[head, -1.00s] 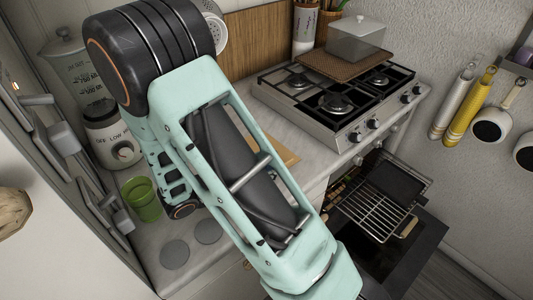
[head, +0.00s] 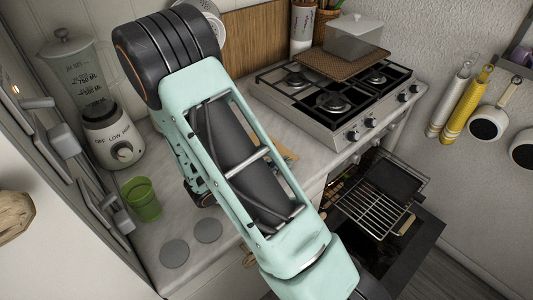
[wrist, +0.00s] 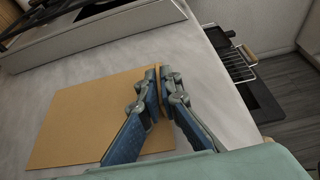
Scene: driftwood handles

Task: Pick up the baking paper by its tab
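The baking paper (wrist: 90,115) is a flat tan sheet on the pale worktop in the wrist view. A narrow upright tan tab rises at its right edge. My gripper (wrist: 160,78) is at this edge, with one blue-grey finger on each side of the tab. The fingers look closed on the tab, with its thin tan strip showing between them. The sheet looks flat on the worktop. In the head view my arm hides the gripper and most of the paper; only a small tan corner (head: 287,153) shows.
A gas hob (head: 335,105) stands behind the worktop's right part, with a covered glass dish (head: 354,38) on it. An open oven with a wire rack (head: 376,207) is below. A green cup (head: 142,200) and a blender (head: 112,137) stand at the left.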

